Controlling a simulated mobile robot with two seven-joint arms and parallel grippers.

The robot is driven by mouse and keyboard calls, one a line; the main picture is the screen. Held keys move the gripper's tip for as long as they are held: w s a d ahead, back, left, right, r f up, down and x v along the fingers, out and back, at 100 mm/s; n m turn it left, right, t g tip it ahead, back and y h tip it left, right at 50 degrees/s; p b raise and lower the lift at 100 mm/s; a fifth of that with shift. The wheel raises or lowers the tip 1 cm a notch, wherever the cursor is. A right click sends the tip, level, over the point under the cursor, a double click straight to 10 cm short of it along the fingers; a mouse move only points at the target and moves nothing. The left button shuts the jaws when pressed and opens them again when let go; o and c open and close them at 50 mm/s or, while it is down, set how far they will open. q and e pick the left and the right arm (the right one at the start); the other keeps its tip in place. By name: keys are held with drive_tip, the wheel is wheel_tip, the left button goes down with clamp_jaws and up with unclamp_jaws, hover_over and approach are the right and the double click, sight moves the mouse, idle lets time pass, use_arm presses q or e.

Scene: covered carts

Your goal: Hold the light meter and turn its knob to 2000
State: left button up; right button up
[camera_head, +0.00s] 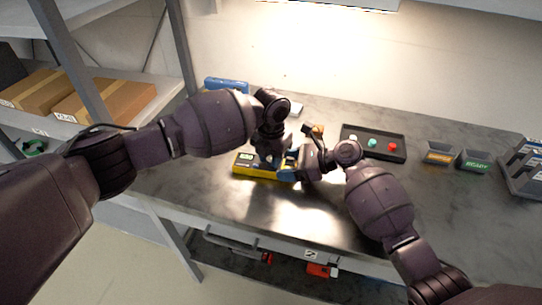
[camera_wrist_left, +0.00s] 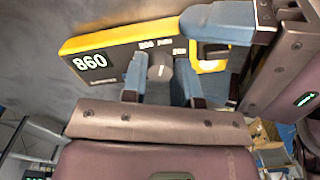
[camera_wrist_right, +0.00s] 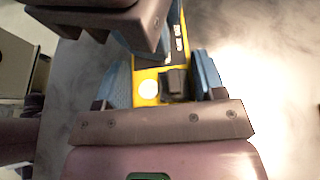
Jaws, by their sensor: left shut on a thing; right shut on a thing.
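The light meter (camera_head: 247,171) is yellow with a dark face and lies on the bench, partly hidden by my grippers. Its display (camera_wrist_left: 92,61) reads 860 in the left wrist view. The knob (camera_wrist_left: 160,70) has a pale pointer directed roughly at the middle of the labels above it, which are too small to read surely. My left gripper (camera_head: 271,162) has its blue fingers on either side of the knob and is shut on it. My right gripper (camera_head: 291,170) is shut across the meter's right end, near the white round sensor (camera_wrist_right: 148,88).
A black tray (camera_head: 349,146) with red and teal pieces stands behind right. Two small labelled bins, one reading READY (camera_head: 476,161), and a grey rack (camera_head: 519,171) are farther right. A blue case (camera_head: 226,85) lies at the back left. The front right bench is clear.

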drive_tip(key=shift+d, duration=0.1)
idle(0.4)
use_arm(q)
drive_tip(key=o, duration=0.7)
drive_tip(key=shift+c, duration=0.2)
wheel_tip(320, 180, up, 12)
idle(0.3)
use_arm(e)
drive_tip(key=o, duration=1.1)
